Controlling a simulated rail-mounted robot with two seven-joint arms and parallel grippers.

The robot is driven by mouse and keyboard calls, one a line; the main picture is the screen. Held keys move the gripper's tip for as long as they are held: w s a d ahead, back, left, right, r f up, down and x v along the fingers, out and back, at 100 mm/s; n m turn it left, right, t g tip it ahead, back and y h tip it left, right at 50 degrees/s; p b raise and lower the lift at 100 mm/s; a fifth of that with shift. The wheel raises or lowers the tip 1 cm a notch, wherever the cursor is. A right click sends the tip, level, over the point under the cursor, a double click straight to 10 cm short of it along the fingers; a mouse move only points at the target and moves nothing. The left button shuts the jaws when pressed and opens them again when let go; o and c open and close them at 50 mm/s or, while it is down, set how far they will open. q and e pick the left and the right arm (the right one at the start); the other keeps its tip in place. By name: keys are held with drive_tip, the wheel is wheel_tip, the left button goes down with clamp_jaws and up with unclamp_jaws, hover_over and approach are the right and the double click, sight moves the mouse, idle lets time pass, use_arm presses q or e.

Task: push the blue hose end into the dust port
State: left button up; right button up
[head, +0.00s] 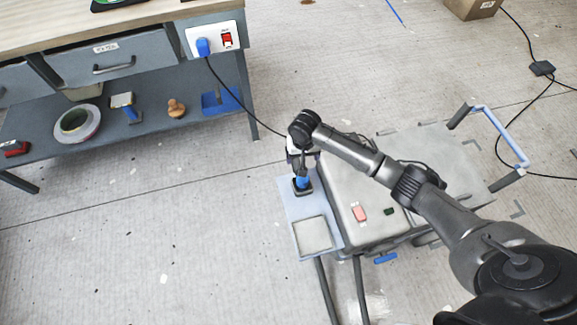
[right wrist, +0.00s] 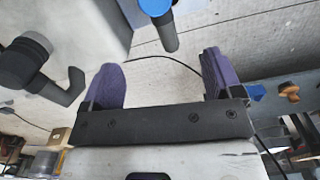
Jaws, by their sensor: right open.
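The blue hose end (head: 303,181) stands upright at the dark square collar of what looks like the dust port (head: 303,191), on the machine's left side. I cannot tell how deep it sits. In the right wrist view, a blue piece (right wrist: 154,7) with a dark tube shows at the top edge, beyond the fingertips and partly cut off. My right gripper (head: 301,161) is just above the blue hose end in the head view. Its purple fingers (right wrist: 160,80) are spread wide with nothing between them. My left gripper is in neither view.
The grey machine (head: 345,190) has a red button (head: 360,213) and a blue-handled frame (head: 500,135). A workbench (head: 120,57) with a loaded lower shelf stands at left. A black cable runs from its blue plug (head: 203,46) towards the machine. The floor at front left is largely clear.

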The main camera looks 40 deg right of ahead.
sight(302, 183)
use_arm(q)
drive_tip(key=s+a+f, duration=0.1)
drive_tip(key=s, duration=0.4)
use_arm(e)
drive_tip(key=s+f+m+b, duration=0.1)
drive_tip(key=f, duration=0.1)
drive_tip(key=f+m+b, duration=0.1)
drive_tip(key=f+b, duration=0.1)
drive_tip(key=f, duration=0.1)
drive_tip(key=s+f+b, duration=0.1)
drive_tip(key=f, duration=0.2)
drive_tip(key=shift+s+a+f+m, duration=0.1)
drive_tip(key=shift+s+a+m, duration=0.2)
drive_tip(key=shift+a+m, duration=0.1)
drive_tip(key=shift+f+b, duration=0.4)
drive_tip(key=shift+f, duration=0.1)
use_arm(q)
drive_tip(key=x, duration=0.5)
use_arm(e)
drive_tip(key=shift+w, duration=0.1)
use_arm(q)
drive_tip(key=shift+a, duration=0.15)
use_arm(e)
drive_tip(key=shift+f, duration=0.1)
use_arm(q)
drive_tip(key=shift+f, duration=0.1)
use_arm(e)
drive_tip(key=shift+f, duration=0.1)
